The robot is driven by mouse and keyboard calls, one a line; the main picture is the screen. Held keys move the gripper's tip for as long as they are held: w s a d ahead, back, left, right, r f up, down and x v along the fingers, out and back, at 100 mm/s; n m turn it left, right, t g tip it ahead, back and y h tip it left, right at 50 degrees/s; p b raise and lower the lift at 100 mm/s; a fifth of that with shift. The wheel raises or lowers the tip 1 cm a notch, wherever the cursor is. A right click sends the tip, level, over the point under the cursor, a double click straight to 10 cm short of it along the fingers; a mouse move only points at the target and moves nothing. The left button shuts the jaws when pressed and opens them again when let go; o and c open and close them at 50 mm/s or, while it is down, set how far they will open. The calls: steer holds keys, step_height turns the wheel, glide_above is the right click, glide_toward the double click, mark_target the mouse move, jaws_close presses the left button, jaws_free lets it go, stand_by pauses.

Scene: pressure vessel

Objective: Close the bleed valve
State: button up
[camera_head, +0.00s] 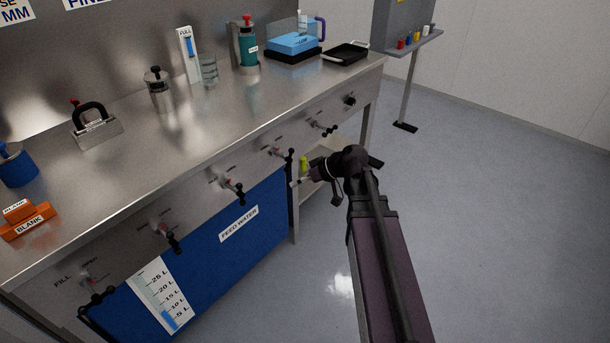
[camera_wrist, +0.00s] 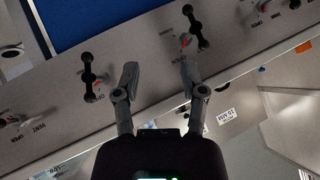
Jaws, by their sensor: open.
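Several black valve handles with red marks line the bench's front panel. I cannot read which label names the bleed valve. In the wrist view one handle (camera_wrist: 88,75) is left of my gripper (camera_wrist: 158,74). Another handle (camera_wrist: 195,24) is beyond the right fingertip. My gripper is open, with nothing between its fingers, and I see no clear contact with either handle. In the head view my gripper (camera_head: 297,182) is low in front of the panel, below a handle (camera_head: 285,155) and right of another (camera_head: 232,187).
The steel bench (camera_head: 130,150) carries vessels and blocks on top. A blue feed water tank (camera_head: 225,250) stands below the panel, left of my gripper. A yellow-green object (camera_head: 303,163) is close by my gripper. The floor (camera_head: 500,230) to the right is clear.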

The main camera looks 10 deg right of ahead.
steer(key=s+r+m+g+h+p, duration=0.4)
steer(key=s+r+h+p, duration=0.2)
steer(key=p, duration=0.8)
steer(key=s+a+r, duration=0.1)
steer(key=s+r, duration=0.1)
steer(key=s, duration=0.1)
steer(key=shift+s+r+h, duration=0.15)
steer(key=shift+s+h, duration=0.1)
steer(key=shift+h, duration=0.05)
steer(key=shift+m, duration=0.3)
steer(key=shift+s+d+f+m+g+h, duration=0.15)
steer(key=shift+s+d+m+h, duration=0.1)
steer(key=shift+s+m+h, duration=0.25)
steer(key=shift+s+d+f+m+g+h, duration=0.15)
steer(key=shift+s+d+g+h, duration=0.1)
steer(key=shift+s+h, duration=0.3)
steer(key=shift+s+d+f+m+g+h, duration=0.1)
steer(key=shift+s+d+m+h, duration=0.2)
steer(key=shift+s, duration=0.4)
